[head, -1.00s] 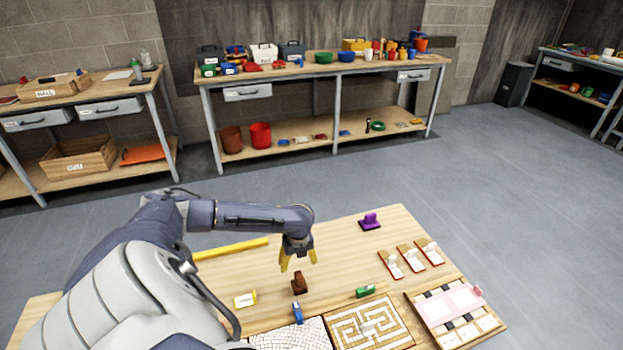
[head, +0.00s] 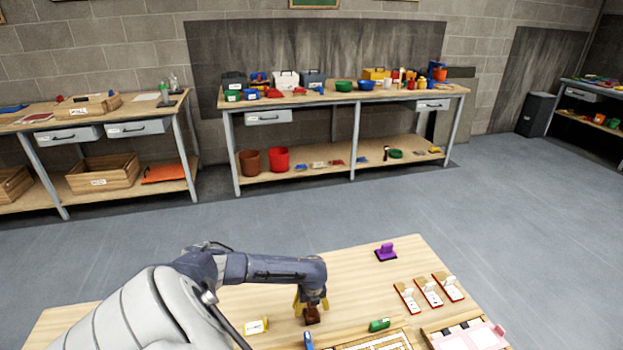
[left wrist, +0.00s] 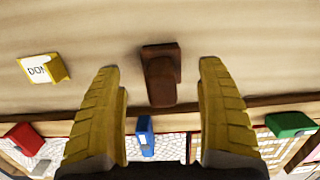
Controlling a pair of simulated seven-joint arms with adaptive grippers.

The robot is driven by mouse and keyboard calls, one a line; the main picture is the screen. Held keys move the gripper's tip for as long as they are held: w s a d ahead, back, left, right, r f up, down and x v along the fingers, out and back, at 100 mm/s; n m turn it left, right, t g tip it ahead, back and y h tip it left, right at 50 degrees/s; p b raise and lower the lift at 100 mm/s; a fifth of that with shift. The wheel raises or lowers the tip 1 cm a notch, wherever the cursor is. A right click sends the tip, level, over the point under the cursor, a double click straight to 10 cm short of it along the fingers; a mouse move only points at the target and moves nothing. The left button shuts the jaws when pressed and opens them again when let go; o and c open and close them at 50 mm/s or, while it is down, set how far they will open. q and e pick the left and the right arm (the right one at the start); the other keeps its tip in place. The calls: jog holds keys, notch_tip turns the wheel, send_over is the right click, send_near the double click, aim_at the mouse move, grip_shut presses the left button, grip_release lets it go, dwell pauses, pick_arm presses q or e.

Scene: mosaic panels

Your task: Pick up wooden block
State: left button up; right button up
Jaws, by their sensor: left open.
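The wooden block (head: 312,317) is dark brown, with a raised part on a wider base, and stands on the light wooden table. It also shows in the left wrist view (left wrist: 160,82), midway across between the two yellow fingers. My left gripper (head: 311,303) is open and points down at the block. In the left wrist view my left gripper (left wrist: 160,68) has a finger on either side of the block, with a gap on both sides. In the head view the wrist hides part of the fingers. My right gripper is not in view.
A yellow-edged label block (head: 256,326) stands left of the block. A blue piece (head: 308,341) and a green piece (head: 379,325) lie nearer me, by the maze panel (head: 385,342). Red-edged holders (head: 429,292) and a purple piece (head: 386,252) are to the right.

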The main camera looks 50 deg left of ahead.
aim_at(311, 313)
pick_arm(q)
jog(key=shift+w+a+f, duration=0.1)
jog(key=shift+f, duration=1.2)
jog(key=shift+w+a+f, duration=0.1)
jog(key=shift+f, duration=1.2)
jog(key=c, duration=1.2)
jog(key=shift+r, duration=0.15)
jog(key=shift+c, duration=0.2)
notch_tip(311, 313, up, 20)
